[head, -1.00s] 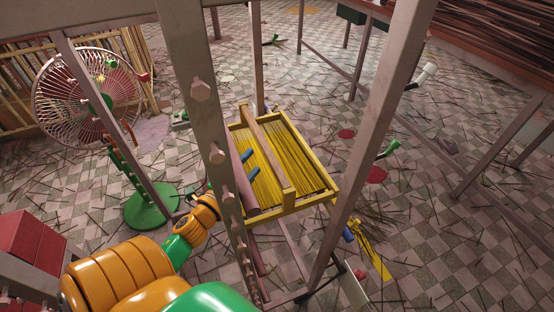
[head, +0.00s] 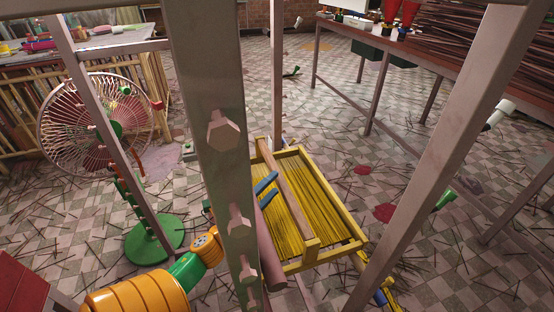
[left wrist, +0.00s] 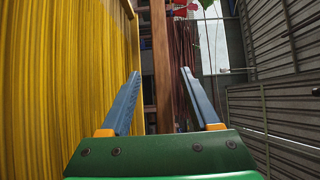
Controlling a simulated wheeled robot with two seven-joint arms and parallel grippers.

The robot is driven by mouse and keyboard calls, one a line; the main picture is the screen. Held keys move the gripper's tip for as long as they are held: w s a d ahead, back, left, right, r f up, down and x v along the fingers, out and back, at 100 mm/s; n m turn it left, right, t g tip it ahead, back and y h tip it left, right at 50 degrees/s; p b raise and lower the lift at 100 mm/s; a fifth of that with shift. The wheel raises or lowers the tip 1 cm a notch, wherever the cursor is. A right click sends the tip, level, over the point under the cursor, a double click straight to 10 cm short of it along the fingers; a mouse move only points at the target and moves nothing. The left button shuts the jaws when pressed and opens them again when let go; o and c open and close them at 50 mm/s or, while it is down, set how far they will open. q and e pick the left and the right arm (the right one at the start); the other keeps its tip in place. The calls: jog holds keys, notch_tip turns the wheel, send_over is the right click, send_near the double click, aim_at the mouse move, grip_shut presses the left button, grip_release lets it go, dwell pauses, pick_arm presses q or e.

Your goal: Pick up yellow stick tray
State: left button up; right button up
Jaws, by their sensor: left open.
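The yellow stick tray (head: 338,252) is a yellow frame filled with thin yellow sticks, with a brown wooden bar (head: 287,190) along it. It sits beyond a metal post in the head view. My left gripper (head: 278,183) is open, its blue fingers reaching past the post to the tray's left side, close to the bar. In the left wrist view, the open fingers (left wrist: 161,73) have an upright brown bar (left wrist: 162,50) between them in the picture; no contact shows. Yellow sticks (left wrist: 60,80) fill the left of that view.
A metal post (head: 222,100) with bolts stands in front of my left arm, and a slanted post (head: 440,150) stands right of the tray. A pink fan (head: 95,125) on a green base is at left. Sticks litter the checkered floor (head: 430,255).

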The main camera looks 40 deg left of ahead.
pick_arm(q)
jog(key=w, duration=0.6)
jog(key=shift+r, duration=0.15)
jog(key=shift+w+a, duration=0.1)
jog(key=shift+w, duration=0.25)
jog(key=shift+s, duration=0.1)
grip_shut()
dwell(0.6)
